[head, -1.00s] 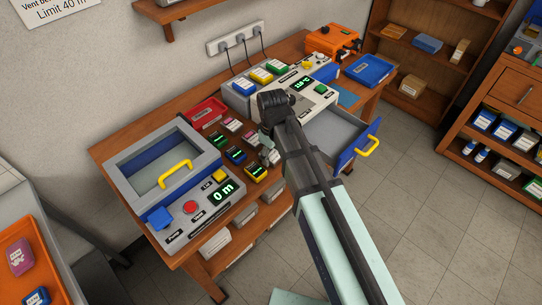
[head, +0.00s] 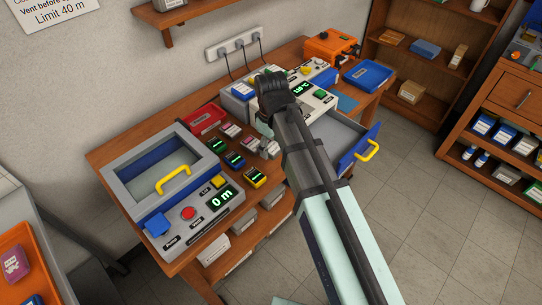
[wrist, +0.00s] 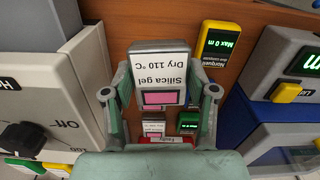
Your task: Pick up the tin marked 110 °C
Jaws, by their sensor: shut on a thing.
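A tin (wrist: 158,80) labelled "Silica gel Dry 110 °C", with a white label and a pink window, is between my fingers in the wrist view. My gripper (wrist: 158,95) is shut on it, one finger on each side. In the head view my gripper (head: 268,148) is over the bench, left of the open drawer and in front of the oven. The tin is mostly covered there by my arm, and I cannot tell its exact height over the wood. Another tin with a white label (wrist: 153,127) stands behind it in the wrist view.
Several dark instruments with green screens, one a yellow-cased one (head: 254,178), stand left of my gripper. The grey oven (head: 318,98) is behind it, with an open drawer (head: 333,136) to the right. The pressure chamber (head: 165,160) is at the left. A red tray (head: 208,118) lies at the back.

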